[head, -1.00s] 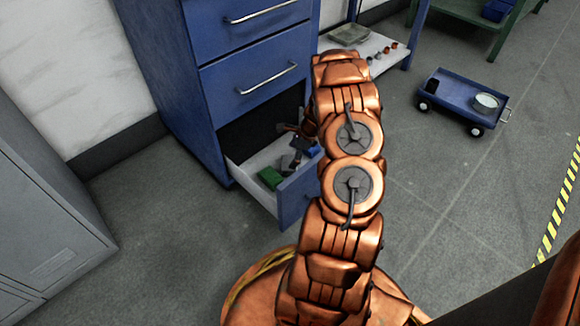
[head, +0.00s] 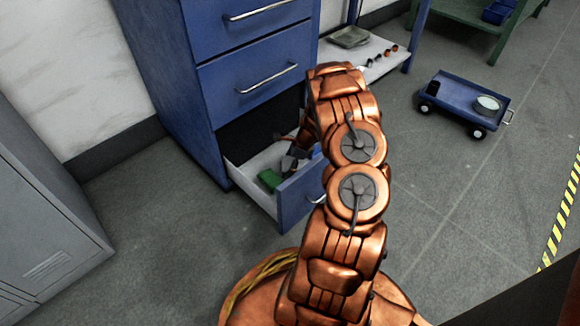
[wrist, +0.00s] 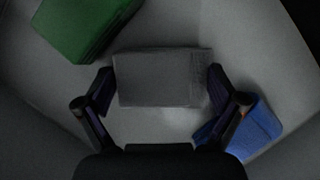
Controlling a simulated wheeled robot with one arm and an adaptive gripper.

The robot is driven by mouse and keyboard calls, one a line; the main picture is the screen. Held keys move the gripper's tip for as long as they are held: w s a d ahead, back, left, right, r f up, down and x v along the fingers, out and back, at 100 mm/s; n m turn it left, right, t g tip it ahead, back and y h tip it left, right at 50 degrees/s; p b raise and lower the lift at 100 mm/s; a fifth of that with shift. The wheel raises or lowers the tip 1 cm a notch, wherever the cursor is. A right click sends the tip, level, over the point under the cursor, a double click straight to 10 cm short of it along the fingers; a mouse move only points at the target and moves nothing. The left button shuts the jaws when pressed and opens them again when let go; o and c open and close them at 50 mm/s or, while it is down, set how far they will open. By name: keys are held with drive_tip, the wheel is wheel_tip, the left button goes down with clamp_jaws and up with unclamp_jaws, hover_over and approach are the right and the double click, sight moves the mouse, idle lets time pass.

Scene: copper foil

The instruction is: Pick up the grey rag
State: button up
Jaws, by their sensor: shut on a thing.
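The grey rag (wrist: 155,78) is a folded rectangular cloth in the open drawer (head: 238,168). In the wrist view it lies between the two fingers of my gripper (wrist: 162,85), and the fingers touch its left and right ends. My gripper is shut on the rag. In the head view the rag (head: 290,163) is small and partly hidden by my gripper and arm. I cannot tell whether it is lifted off the drawer floor.
A green item (wrist: 85,22) lies at the upper left of the rag, and a blue item (wrist: 252,130) lies by the right finger. The drawer's front wall (head: 298,198) and the blue cabinet (head: 165,80) are close around. A blue cart (head: 462,103) stands apart on the right.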

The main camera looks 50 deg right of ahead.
sight(289, 164)
drive_tip(key=shift+c, duration=1.1)
wheel_tip(289, 164, up, 10)
drive_tip(key=p, duration=0.4)
